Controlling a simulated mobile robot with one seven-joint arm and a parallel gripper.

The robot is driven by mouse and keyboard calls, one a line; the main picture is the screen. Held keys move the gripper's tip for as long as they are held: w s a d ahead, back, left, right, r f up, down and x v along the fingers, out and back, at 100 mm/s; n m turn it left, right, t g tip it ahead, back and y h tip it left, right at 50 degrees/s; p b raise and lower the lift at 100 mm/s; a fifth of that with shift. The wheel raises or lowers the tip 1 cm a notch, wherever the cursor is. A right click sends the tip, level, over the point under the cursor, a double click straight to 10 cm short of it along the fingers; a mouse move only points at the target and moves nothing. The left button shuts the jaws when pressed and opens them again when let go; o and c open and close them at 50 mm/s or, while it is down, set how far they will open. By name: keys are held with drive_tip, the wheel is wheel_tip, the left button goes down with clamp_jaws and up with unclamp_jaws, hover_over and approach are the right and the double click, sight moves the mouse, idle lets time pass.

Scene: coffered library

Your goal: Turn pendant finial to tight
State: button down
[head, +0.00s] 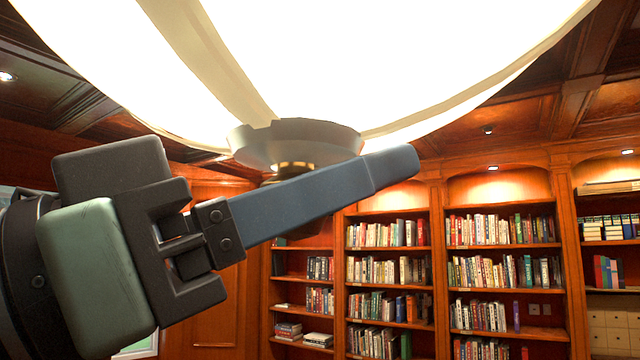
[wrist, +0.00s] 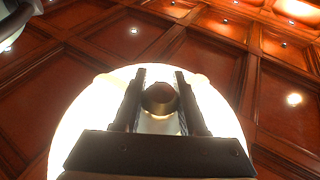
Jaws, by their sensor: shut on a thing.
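A large glowing white pendant lamp (head: 330,60) fills the top of the head view, with a pale round cap (head: 296,140) at its bottom. The brass-coloured pendant finial (head: 291,168) hangs just under the cap, its lower part hidden behind my gripper's near finger. My gripper (head: 335,190) reaches in from the left, its fingers on either side of the finial. In the wrist view, my gripper (wrist: 160,95) is shut on the finial (wrist: 160,98), which shows as a dark round end between the two fingers. The bright lamp (wrist: 85,120) stands behind it.
Wooden bookshelves (head: 490,250) full of books line the wall behind, well beyond the lamp. The coffered wooden ceiling (wrist: 215,65) with small spotlights lies above. The space under the lamp at the right is clear.

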sight(270, 167)
drive_tip(key=s+m+g+y, duration=0.1)
drive_tip(key=m+g+y, duration=0.4)
drive_tip(key=g, duration=0.5)
drive_tip(key=s+a+m+g+y, duration=0.1)
drive_tip(key=m+g+y, duration=0.5)
drive_tip(key=m+g, duration=0.3)
drive_tip(key=s+m+g+y, duration=0.2)
drive_tip(key=m+g+y, duration=0.3)
drive_tip(key=g, duration=0.7)
drive_tip(key=shift+a+m+g+b, duration=0.3)
drive_tip(key=shift+a+m+g, duration=0.1)
drive_tip(key=shift+m, duration=0.8)
drive_tip(key=m+y, duration=0.1)
drive_tip(key=y, duration=0.1)
drive_tip(key=m+y+b, duration=0.1)
drive_tip(key=y, duration=0.2)
drive_tip(key=a+m+y+b, duration=0.1)
drive_tip(key=y, duration=0.2)
drive_tip(key=shift+f+m, duration=0.15)
drive_tip(key=shift+m, duration=0.25)
drive_tip(key=shift+w+a+m+t+y+b, duration=0.2)
drive_tip(key=shift+m+y+b, duration=0.3)
drive_tip(key=shift+y, duration=0.55)
drive_tip(key=shift+s+a+m+t+y+b, duration=0.1)
drive_tip(key=shift+m+t+y+b, duration=0.2)
drive_tip(key=shift+m+y, duration=0.55)
drive_tip(key=shift+y, duration=0.4)
drive_tip(key=shift+c, duration=2.3)
unclamp_jaws()
